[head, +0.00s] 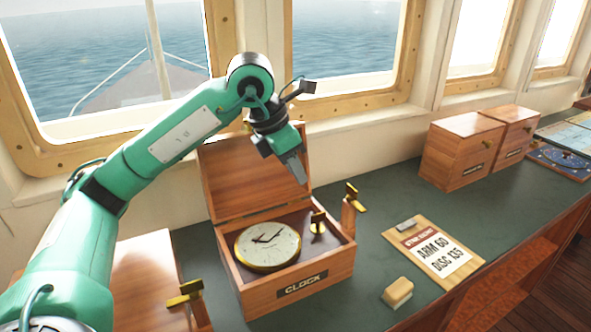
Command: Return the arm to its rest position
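My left arm comes in from the left. Its gripper (298,175) hangs above the open wooden clock box (262,300), in front of the raised lid (225,185). The grey fingers point down and to the right. They look close together, and I cannot tell whether a gap lies between them. I see nothing held in them. A round clock (267,247) with a cream dial and brass rim lies face up in the box. A brass key-like piece (318,222) stands beside the clock. My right gripper is not in view.
A clipboard card (433,252) reading "ARM 60 DISC 135" and a small tan block (397,292) lie right of the box. Brass-handled pieces stand at the box's right (352,196) and left (185,293). Wooden cabinets (462,150) stand farther right. Windows line the back.

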